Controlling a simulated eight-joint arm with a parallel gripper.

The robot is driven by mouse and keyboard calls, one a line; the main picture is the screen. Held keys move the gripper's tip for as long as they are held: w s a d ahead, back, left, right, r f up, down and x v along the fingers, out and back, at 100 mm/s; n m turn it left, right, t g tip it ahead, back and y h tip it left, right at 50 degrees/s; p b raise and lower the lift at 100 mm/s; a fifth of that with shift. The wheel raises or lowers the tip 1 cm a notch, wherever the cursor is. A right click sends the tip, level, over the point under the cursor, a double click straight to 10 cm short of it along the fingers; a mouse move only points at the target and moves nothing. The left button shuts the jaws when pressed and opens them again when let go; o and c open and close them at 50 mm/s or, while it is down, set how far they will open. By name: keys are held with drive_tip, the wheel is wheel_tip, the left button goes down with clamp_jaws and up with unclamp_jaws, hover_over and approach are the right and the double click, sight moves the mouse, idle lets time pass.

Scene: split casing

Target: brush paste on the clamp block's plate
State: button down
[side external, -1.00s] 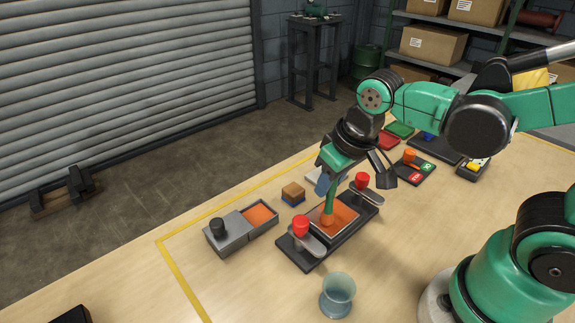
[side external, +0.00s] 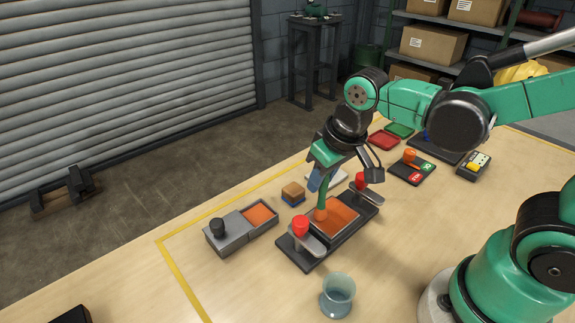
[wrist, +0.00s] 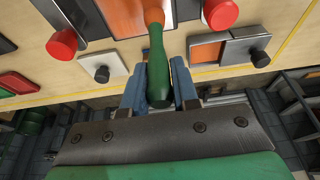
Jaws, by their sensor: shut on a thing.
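The clamp block (side external: 292,258) is a dark base with a red-knobbed clamp (side external: 301,226) at each end. Its plate (side external: 337,218) between them is covered with orange over the part I can see; it also shows in the wrist view (wrist: 124,16). My gripper (side external: 321,182) is shut on the green handle of a brush (wrist: 158,66), whose orange head (side external: 321,214) is at the plate's left-rear part. I cannot tell whether the head touches the surface. A grey tray with orange paste (side external: 261,215) stands left of the block, its grey lid with a black knob (side external: 218,230) beside the paste.
A brown and blue sponge-like block (side external: 293,193) stands behind the clamp block. A clear cup (side external: 337,295) stands in front. Red (side external: 382,141) and green (side external: 399,130) trays and a black panel with an orange knob (side external: 412,168) lie to the right rear.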

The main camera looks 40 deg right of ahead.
drive_tip(key=shift+s, duration=0.9)
drive_tip(key=shift+w, duration=0.15)
drive_tip(key=shift+w+f, duration=0.1)
drive_tip(key=shift+w, duration=1.65)
wheel_tip(320, 180, up, 6)
drive_tip(key=shift+r, duration=1.55)
